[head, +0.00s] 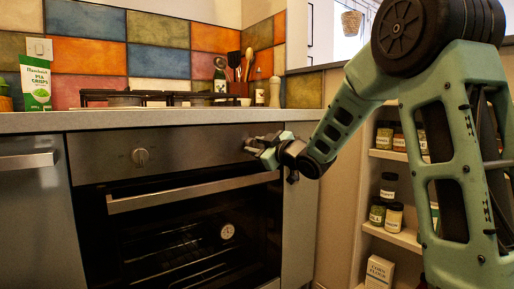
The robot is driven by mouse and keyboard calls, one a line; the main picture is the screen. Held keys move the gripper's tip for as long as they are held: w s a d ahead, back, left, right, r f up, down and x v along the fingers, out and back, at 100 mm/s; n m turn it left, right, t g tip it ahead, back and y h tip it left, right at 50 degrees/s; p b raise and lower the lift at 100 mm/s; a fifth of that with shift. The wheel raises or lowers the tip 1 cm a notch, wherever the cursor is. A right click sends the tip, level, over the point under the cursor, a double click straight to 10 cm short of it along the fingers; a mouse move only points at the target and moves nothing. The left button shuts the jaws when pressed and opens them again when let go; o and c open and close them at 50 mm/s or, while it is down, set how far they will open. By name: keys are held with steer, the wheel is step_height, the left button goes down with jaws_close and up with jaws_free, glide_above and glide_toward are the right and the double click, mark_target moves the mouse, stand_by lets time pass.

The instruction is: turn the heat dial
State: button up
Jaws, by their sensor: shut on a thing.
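I cannot read any labels on the panel, nor the angle of the held dial.
The oven door handle (190,193) runs just below the panel. The counter (150,120) juts above it, with a gas hob (150,98) on top. Shelves with jars (388,187) stand to the right, behind my arm.

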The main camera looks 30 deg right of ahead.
steer(key=shift+f, duration=0.15)
steer(key=o, duration=1)
steer(key=shift+c, duration=0.2)
steer(key=s+d+p, duration=0.2)
steer(key=s, duration=1.5)
steer(key=shift+s+f, duration=0.15)
steer(key=shift+f, duration=0.05)
steer(key=shift+d, duration=0.1)
